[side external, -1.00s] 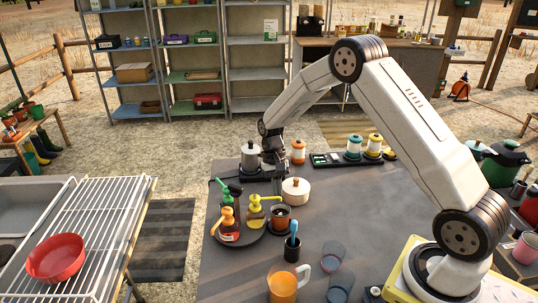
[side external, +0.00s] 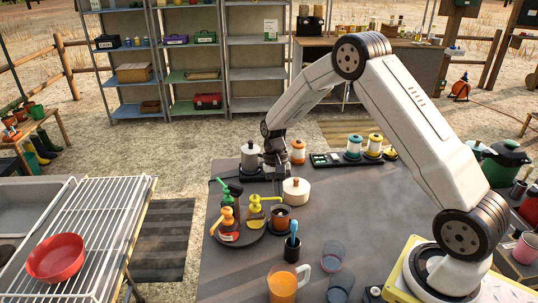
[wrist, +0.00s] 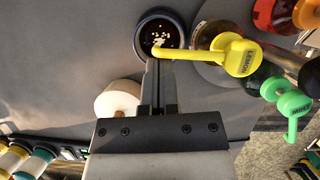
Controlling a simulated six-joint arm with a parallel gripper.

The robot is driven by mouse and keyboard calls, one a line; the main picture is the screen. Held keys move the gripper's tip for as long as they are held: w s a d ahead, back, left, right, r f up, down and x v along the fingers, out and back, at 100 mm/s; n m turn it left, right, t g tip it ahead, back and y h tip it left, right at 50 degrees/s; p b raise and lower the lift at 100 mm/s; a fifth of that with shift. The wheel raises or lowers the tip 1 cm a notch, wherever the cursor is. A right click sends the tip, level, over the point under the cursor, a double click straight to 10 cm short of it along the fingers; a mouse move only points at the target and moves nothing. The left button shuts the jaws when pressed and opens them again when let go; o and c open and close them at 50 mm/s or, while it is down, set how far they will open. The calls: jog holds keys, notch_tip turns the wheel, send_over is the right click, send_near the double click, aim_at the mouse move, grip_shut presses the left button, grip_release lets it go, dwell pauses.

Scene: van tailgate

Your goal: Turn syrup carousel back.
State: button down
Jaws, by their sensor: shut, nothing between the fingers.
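The syrup carousel (side external: 250,239) is a dark round turntable at the near left of the grey counter. It holds pump bottles with a yellow (side external: 256,215), an orange (side external: 227,222) and a green pump (side external: 222,187), and a dark one (side external: 236,189). In the wrist view the yellow pump (wrist: 240,57) reads LEMON, and its spout reaches over a dark-filled cup (wrist: 158,35) beside the carousel. The green pump (wrist: 292,104) is farther right. My gripper (wrist: 160,68) is shut and empty; its tips appear beside the yellow spout, contact unclear. In the side view my gripper (side external: 280,172) is behind the carousel.
A cream lidded pot (side external: 296,191) stands close to my gripper. A grey metal pot (side external: 250,157) and an orange-banded canister (side external: 298,151) stand behind. A dark holder with a blue-handled tool (side external: 293,245) and an orange mug (side external: 284,287) stand in front. The counter's right middle is clear.

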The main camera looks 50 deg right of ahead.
jog(key=shift+s+a, duration=0.1)
jog(key=shift+s, duration=0.05)
jog(key=shift+s+a+m+t+y, duration=0.3)
jog(key=shift+s+a+m, duration=0.45)
jog(key=shift+m, duration=0.35)
jog(key=s+a+m+t+y, duration=0.1)
jog(key=s+a+m+t, duration=0.2)
jog(key=a+m, duration=0.6)
jog(key=shift+m, duration=0.4)
jog(key=shift+a+t, duration=0.1)
jog(key=shift+t, duration=0.2)
jog(key=shift+d, duration=0.2)
jog(key=d+r, duration=0.7)
jog(key=r, duration=0.2)
jog(key=shift+s+d+r, duration=0.15)
jog(key=shift+s, duration=0.2)
